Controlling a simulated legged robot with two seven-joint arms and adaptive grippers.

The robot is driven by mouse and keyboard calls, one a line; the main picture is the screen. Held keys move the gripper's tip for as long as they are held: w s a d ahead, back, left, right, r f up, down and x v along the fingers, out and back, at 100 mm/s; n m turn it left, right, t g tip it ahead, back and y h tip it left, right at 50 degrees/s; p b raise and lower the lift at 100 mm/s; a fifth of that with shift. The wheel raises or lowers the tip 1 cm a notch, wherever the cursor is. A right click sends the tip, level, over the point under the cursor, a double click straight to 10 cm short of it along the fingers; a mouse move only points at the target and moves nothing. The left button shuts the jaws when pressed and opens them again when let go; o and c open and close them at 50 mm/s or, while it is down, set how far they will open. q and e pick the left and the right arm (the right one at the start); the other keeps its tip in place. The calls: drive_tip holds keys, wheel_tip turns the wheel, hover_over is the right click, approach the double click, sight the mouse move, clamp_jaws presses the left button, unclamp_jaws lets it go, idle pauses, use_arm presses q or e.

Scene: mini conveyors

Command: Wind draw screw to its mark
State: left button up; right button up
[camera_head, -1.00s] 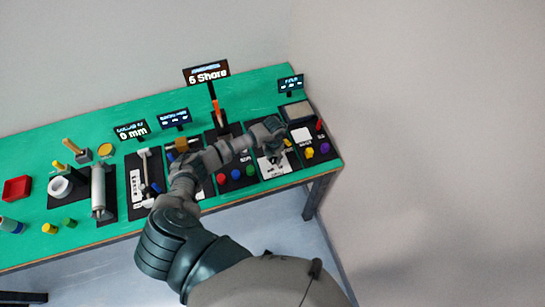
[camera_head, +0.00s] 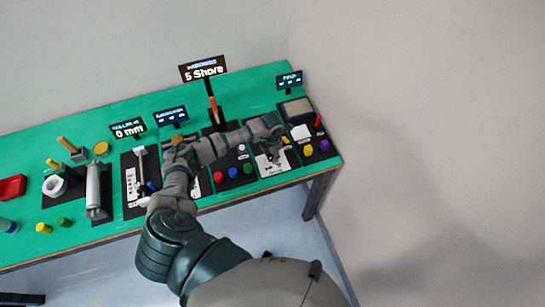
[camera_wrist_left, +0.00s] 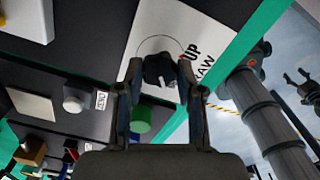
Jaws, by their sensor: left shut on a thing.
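The draw screw's black knob (camera_wrist_left: 160,70) shows in the left wrist view, with a light pointer on it. My left gripper (camera_wrist_left: 162,78) is shut on the knob, one finger on each side. In the head view my left gripper (camera_head: 276,153) is over the white-labelled panel (camera_head: 268,167), and the knob is hard to make out there. At the right of the wrist view is a dark claw-like shape (camera_wrist_left: 300,80), perhaps my right gripper; its state is unclear.
Red, blue and green buttons (camera_head: 233,172) stand left of the gripper, yellow and purple knobs (camera_head: 316,149) right. A display reading "5 Shore" (camera_head: 204,70) stands behind, and another reads "0 mm" (camera_head: 128,130). The green table (camera_head: 235,196) ends close in front.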

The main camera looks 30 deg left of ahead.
sight(271, 155)
use_arm(q)
drive_tip(key=shift+a+m+b, duration=0.15)
drive_tip(key=shift+m+b, duration=0.6)
drive_tip(key=shift+m, duration=0.85)
drive_tip(key=o, duration=1.2)
drive_tip(key=shift+c, duration=0.2)
wheel_tip(271, 155, up, 12)
